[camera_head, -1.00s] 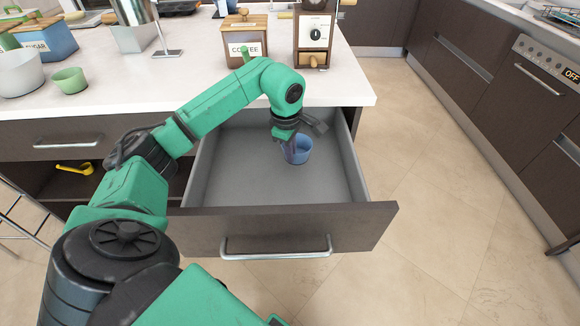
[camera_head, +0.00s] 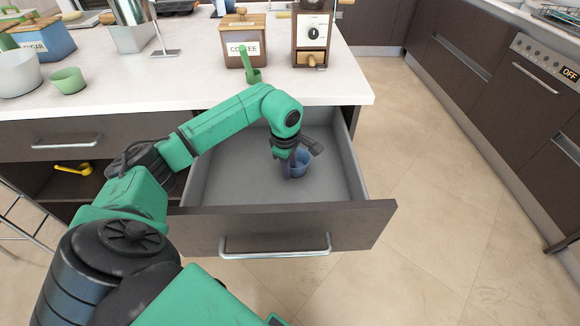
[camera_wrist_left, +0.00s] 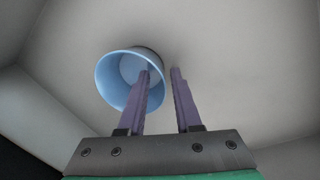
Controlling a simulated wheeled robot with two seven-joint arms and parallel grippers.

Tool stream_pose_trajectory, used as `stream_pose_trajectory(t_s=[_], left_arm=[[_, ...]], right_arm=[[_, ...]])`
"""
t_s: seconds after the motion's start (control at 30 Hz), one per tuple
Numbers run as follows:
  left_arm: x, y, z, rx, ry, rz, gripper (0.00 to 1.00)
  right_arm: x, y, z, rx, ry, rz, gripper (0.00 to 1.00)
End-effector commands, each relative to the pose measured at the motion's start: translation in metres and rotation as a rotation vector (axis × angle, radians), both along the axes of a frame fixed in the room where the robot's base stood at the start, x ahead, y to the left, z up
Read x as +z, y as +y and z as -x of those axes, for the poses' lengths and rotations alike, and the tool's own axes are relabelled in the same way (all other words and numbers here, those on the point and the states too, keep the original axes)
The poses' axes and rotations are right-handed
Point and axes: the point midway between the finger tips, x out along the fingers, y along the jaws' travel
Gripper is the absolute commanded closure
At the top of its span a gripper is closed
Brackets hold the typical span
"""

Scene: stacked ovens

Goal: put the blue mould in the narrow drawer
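The blue mould (camera_head: 303,163), a small round cup, is inside the open drawer (camera_head: 235,178), towards its right side, and looks upright on the grey floor. My left gripper (camera_head: 289,168) reaches down into the drawer at the mould's left side. In the left wrist view the mould (camera_wrist_left: 113,80) shows its open mouth. One finger of the left gripper (camera_wrist_left: 160,78) is over the mouth, the other is outside the rim. A gap shows between the fingers, wider than the mould's wall. Contact with the wall is hard to tell. My right gripper is out of view.
The drawer is otherwise empty, with walls around the gripper. The white counter (camera_head: 200,88) above holds a coffee box (camera_head: 243,50), a grinder (camera_head: 312,40) and a green cup (camera_head: 69,80). Open floor (camera_head: 450,200) lies to the right.

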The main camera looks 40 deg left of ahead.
Motion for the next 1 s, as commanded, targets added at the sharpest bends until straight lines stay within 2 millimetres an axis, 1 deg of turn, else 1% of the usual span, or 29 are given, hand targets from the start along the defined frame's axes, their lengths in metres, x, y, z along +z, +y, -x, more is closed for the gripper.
stream_pose_trajectory(t_s=[0.07,0.17,0.27,0.4,0.5,0.6,0.73,1.0], left_arm=[[0.004,0.0,0.0,0.0,-0.001,0.0,0.67],[0.015,0.0,0.001,0.0,-0.004,-0.001,0.67],[0.038,0.0,0.004,-0.001,-0.007,-0.002,0.67],[0.078,-0.001,0.01,0.0,-0.008,-0.002,0.67],[0.102,-0.002,0.014,-0.001,-0.006,-0.001,0.67],[0.116,-0.003,0.017,0.0,-0.003,0.001,0.67],[0.122,-0.002,0.018,0.0,0.0,0.0,0.67],[0.121,-0.002,0.018,0.0,0.0,0.0,0.67]], right_arm=[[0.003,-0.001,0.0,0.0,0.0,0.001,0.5],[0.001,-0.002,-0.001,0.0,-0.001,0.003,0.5],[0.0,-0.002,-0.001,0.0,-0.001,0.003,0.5],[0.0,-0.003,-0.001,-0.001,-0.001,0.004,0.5],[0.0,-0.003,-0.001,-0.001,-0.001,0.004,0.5],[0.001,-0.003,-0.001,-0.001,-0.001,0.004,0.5],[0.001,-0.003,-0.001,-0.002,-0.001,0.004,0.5],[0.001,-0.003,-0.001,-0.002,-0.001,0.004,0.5]])
